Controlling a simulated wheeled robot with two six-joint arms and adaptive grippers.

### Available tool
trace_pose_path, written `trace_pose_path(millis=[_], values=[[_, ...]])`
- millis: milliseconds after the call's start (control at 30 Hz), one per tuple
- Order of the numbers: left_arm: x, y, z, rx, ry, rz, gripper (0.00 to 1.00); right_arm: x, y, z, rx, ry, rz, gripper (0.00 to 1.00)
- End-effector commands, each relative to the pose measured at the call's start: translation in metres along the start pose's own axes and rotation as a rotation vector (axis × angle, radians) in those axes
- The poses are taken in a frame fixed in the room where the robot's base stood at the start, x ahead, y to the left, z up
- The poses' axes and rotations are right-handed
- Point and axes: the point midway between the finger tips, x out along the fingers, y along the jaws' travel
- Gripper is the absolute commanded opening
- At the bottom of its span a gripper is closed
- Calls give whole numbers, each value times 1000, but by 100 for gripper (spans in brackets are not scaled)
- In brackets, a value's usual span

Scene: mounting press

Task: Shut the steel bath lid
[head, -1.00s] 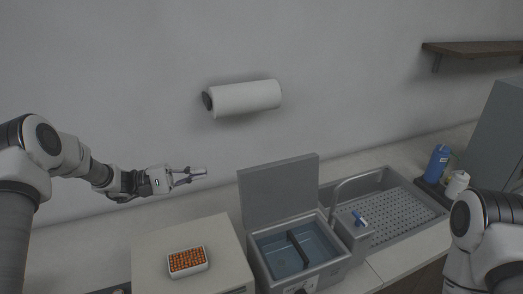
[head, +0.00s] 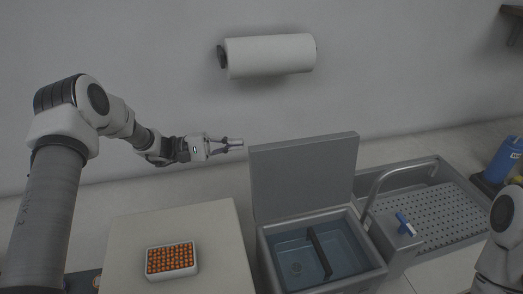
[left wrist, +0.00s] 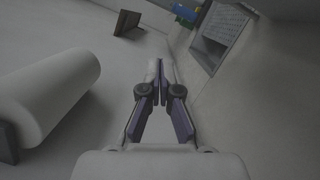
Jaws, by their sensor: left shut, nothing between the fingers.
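The steel bath (head: 376,274) stands on the counter, a grey box with water and a dark bar across its basin. Its flat grey lid (head: 303,178) stands upright, open, at the back of the bath. My left gripper (head: 240,143) is shut and empty, just left of the lid's upper left corner and about level with its top edge in the head view. In the left wrist view the shut fingers (left wrist: 157,82) show with nothing between them. My right arm shows at the right edge of the head view, but its gripper is out of view.
A beige box (head: 118,238) with a white rack of orange-topped vials (head: 171,261) stands left of the bath. A sink (head: 440,215) with a curved tap (head: 385,172) is at its right. A paper roll (head: 270,55) hangs on the wall above.

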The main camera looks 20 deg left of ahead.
Motion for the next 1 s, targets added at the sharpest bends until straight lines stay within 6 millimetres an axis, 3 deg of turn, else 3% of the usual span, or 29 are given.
trace_pose_path(millis=[500,700,1000], values=[[100,8,7,-3,-2,-2,0,-57,0,0,0,1,0,40],[104,6,36,-2,-1,-1,0,-78,-1,0,0,1,0,40],[105,2,40,1,-1,0,0,-78,-1,0,0,0,0,40]])
